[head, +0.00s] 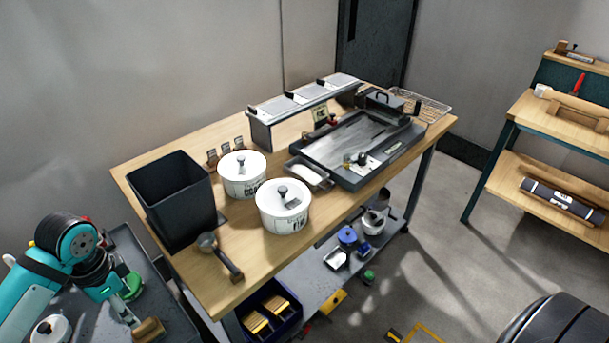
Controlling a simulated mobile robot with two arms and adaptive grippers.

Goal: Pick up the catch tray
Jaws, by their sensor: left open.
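A small shallow tray with a pale metal inside and dark rim (309,174), which looks like the catch tray, lies on the wooden workbench (215,285). It sits at the front left corner of a large dark flat appliance (335,150), close against it. My left gripper (124,311) is low at the left, over a dark side cart, well apart from the tray. It is open; its fingers are small and partly unclear among the cart's items. My right gripper is not in view.
Two white lidded tubs (244,188) and a black square bin (172,190) stand left of the tray. A handled tool (226,262) lies near the front edge. A dark raised rack (262,133) is behind. The dark cart (165,290) holds several items.

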